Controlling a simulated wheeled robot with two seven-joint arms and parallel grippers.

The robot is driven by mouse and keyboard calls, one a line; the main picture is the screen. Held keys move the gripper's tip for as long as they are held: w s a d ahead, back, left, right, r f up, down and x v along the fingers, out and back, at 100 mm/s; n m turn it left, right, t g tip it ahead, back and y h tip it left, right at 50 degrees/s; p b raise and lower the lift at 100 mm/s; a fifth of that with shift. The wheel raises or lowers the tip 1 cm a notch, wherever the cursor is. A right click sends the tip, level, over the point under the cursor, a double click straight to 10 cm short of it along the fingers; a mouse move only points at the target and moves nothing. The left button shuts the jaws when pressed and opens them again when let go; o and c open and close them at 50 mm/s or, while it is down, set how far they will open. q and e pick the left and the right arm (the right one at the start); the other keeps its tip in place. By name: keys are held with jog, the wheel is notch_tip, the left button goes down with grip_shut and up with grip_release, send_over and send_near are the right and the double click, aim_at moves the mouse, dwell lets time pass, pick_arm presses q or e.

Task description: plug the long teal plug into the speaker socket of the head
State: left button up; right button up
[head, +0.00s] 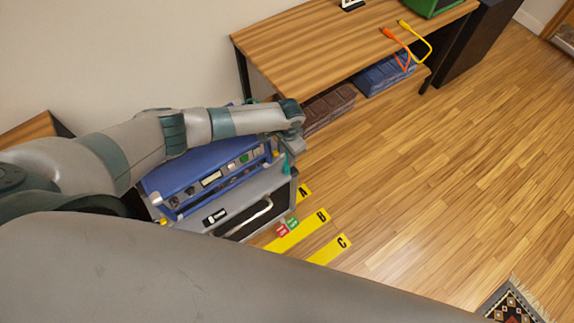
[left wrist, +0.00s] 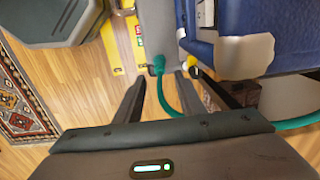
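The blue amp head (head: 205,172) sits on a grey cabinet (head: 232,205); its blue side shows in the left wrist view (left wrist: 248,22). A teal plug (left wrist: 159,65) is at the edge of the grey cabinet top, with its teal cable (left wrist: 185,110) looping right; teal also shows in the head view (head: 286,165). My left gripper (left wrist: 161,80) is open, its fingertips either side of and close to the teal plug, with gaps visible. In the head view it (head: 292,140) is over the amp's right end. The speaker socket cannot be made out. My right gripper is not in view.
A yellow plug (left wrist: 191,70) is close right of the teal one. Yellow floor strips marked A, B and C (head: 330,250) lie in front of the cabinet. A wooden table (head: 330,50) stands behind, holding orange and yellow cables (head: 415,38). Open floor is to the right.

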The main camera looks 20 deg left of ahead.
aim_at(286, 164)
pick_arm(q)
jog(key=shift+f+b, duration=3.2)
jog(key=shift+f, duration=0.3)
jog(key=shift+w+a+f+b, duration=0.1)
jog(key=shift+a+f+b, duration=0.05)
jog(key=shift+f+b, duration=0.65)
jog(key=shift+f+p, duration=0.1)
jog(key=shift+p, duration=0.4)
grip_shut()
jog(key=shift+r+p, duration=2.9)
jog(key=shift+r, duration=0.05)
